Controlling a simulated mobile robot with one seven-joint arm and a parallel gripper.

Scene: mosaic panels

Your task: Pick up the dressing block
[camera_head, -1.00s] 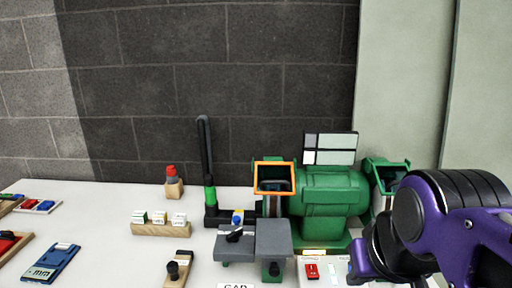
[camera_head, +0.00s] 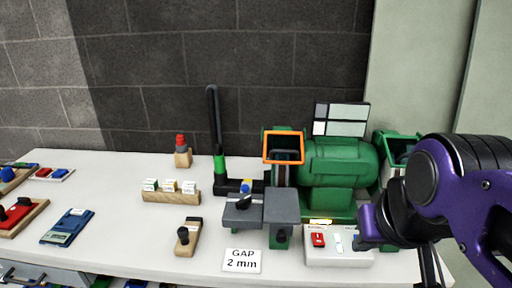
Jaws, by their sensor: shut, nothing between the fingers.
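No label marks the dressing block, so I cannot tell for sure which piece it is. One candidate is a small wooden block (camera_head: 188,237) with a black knob and dark end, lying near the table's front edge, left of the "GAP 2 mm" card. Another is a small wooden block with a grey and red top (camera_head: 182,152), upright at the back. My purple and black gripper (camera_head: 364,236) is at the right, over the switch box, well apart from both blocks. It is shut and empty; its fingertips are small and partly hidden by its own body.
A green bench grinder (camera_head: 338,176) with an orange-framed guard and grey tool rests (camera_head: 262,208) stands right of centre. A red-buttoned white box (camera_head: 325,256) is in front of it. A wooden rack of white-labelled pieces (camera_head: 171,197) and a blue gauge (camera_head: 67,226) lie left.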

